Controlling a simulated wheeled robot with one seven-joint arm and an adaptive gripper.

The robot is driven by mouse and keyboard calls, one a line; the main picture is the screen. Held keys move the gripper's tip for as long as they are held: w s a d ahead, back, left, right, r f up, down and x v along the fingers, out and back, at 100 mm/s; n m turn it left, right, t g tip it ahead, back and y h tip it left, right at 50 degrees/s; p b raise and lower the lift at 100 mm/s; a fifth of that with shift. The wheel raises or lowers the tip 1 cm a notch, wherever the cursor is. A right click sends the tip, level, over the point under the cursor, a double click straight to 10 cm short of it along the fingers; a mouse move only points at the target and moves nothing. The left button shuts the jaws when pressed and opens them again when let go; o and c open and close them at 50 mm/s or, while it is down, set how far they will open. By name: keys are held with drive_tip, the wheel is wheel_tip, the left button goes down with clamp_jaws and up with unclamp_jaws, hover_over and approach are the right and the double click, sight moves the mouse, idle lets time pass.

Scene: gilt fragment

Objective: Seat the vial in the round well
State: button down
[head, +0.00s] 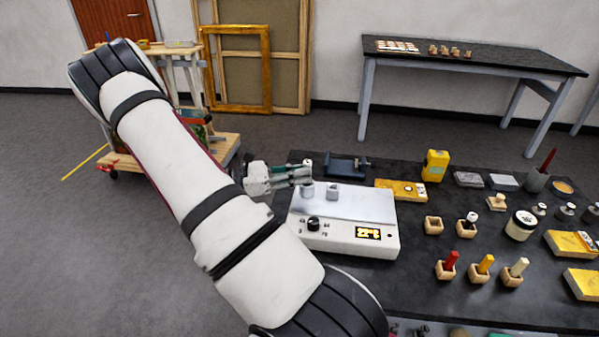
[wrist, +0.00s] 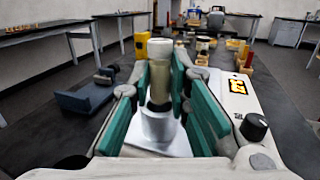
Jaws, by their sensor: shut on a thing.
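The vial's cap (head: 308,162) shows above the fingers in the head view. A round metal block (wrist: 157,127) stands directly below the vial; it also shows in the head view (head: 307,191). I cannot tell whether the vial's bottom is inside its well. A squarer metal block (head: 332,191) stands to its right.
Small wooden holders (head: 433,225), a white jar (head: 521,225) and metal weights (head: 566,211) fill the bench to the right. A control knob (head: 313,223) is on the unit's front.

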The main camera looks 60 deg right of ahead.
drive_tip(key=shift+f+b, duration=0.35)
drive_tip(key=shift+f, duration=0.5)
drive_tip(key=c, duration=1.4)
unclamp_jaws()
drive_tip(key=shift+c, duration=0.2)
drive_tip(key=v, duration=1.2)
drive_tip(key=shift+r, duration=0.1)
